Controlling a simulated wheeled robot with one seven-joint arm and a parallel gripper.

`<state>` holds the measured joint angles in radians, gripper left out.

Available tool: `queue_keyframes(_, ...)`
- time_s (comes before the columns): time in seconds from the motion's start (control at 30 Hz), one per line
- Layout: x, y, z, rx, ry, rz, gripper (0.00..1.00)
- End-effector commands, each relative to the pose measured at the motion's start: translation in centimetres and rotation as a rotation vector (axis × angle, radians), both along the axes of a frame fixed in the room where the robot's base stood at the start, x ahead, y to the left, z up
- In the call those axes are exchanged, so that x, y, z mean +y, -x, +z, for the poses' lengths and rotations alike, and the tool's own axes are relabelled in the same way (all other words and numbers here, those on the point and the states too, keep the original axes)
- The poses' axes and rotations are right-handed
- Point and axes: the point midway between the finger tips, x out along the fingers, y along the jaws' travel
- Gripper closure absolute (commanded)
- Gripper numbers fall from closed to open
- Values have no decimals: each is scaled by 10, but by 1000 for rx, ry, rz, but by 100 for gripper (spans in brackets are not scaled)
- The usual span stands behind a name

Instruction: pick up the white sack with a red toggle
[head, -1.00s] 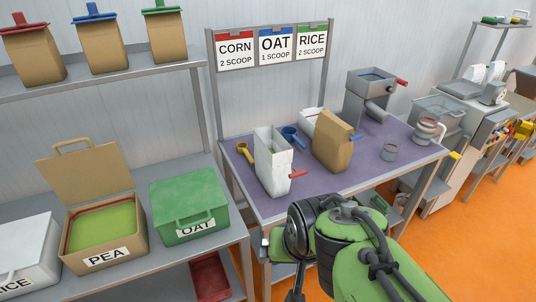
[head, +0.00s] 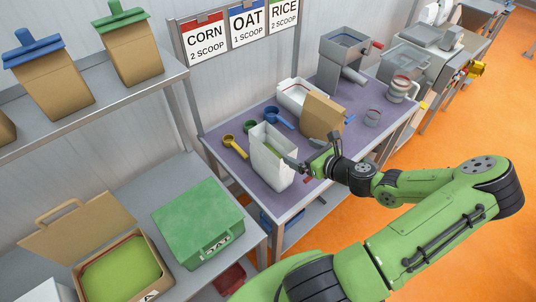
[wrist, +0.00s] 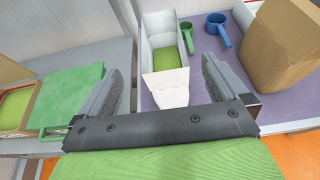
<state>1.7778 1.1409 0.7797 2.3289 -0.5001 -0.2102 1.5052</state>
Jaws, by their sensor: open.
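The white sack (head: 268,168) stands upright on the purple table top, near its front left edge. Its top is open and green contents show inside. A bit of its red toggle (head: 308,180) shows low on the right, below my gripper. My gripper (head: 312,158) is open and empty, just right of the sack. In the wrist view the sack (wrist: 157,48) lies ahead between the two spread fingers of my gripper (wrist: 163,66), with a pale flap facing me. I cannot tell whether a finger touches it. The toggle is hidden in the wrist view.
A brown paper sack (head: 320,117) stands close behind my gripper. Yellow (head: 236,147), green (wrist: 187,36) and blue (head: 279,119) scoops lie beside the white sack. A white bin (head: 293,93) and grey hopper (head: 340,65) are behind.

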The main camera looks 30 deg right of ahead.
Motion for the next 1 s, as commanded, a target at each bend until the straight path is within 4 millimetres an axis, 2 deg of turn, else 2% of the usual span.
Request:
queue_keyframes(0.03,4,-14,-7,-1,-3,6,0)
queue_keyframes(0.2,9,-52,-23,1,0,6,0)
queue_keyframes(0.43,12,-79,-36,3,2,5,0)
queue_keyframes(0.6,15,-109,-49,2,2,7,0)
queue_keyframes(0.7,16,-118,-53,4,3,7,0)
queue_keyframes(0.9,15,-119,-55,4,4,6,0)
queue_keyframes(1.0,15,-119,-55,4,4,6,14)
